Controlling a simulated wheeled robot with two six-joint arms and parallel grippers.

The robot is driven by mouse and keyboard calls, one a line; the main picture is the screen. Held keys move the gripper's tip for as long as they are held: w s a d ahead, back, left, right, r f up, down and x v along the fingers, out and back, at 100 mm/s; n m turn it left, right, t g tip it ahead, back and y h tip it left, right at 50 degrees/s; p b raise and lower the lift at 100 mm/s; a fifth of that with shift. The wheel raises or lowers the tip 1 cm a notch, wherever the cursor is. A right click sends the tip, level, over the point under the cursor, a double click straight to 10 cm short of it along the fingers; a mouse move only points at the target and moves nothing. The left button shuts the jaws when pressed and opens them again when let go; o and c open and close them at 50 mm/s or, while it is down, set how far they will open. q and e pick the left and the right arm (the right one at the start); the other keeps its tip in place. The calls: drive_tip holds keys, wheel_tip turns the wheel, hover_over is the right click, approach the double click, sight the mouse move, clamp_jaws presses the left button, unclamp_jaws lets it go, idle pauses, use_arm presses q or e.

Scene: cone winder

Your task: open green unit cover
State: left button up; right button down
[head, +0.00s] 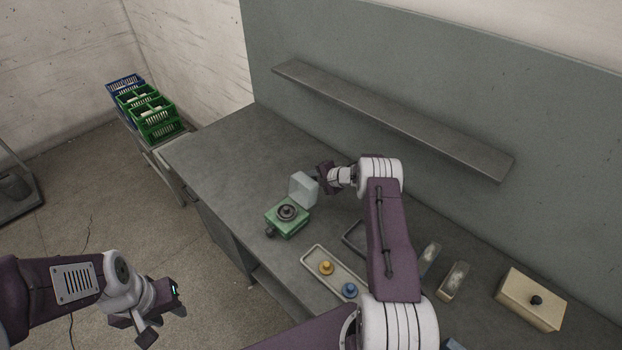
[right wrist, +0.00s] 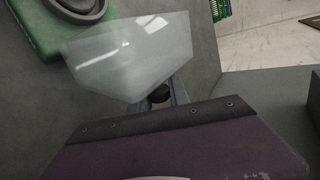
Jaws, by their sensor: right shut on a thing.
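The green unit (head: 288,219) sits on the grey bench with a dark round part on top. Its clear cover (head: 304,188) stands raised at the unit's back right edge. In the right wrist view the cover (right wrist: 135,55) is a translucent panel beside the green unit (right wrist: 38,25). My right gripper (head: 320,178) is at the cover's far right side, shut on a small dark knob (right wrist: 159,94) at the cover's edge. The fingertips are partly hidden by the cover. My left gripper (head: 160,312) hangs over the floor, away from the bench; its jaw gap is unclear.
A beige box (head: 531,299) stands at the right. A shelf (head: 390,115) runs along the back panel. The bench's left end is clear.

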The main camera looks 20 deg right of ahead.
idle(0.3)
drive_tip(key=c, duration=1.2)
unclamp_jaws()
drive_tip(key=shift+c, duration=0.2)
drive_tip(key=b+v, duration=0.1)
drive_tip(key=v, duration=0.8)
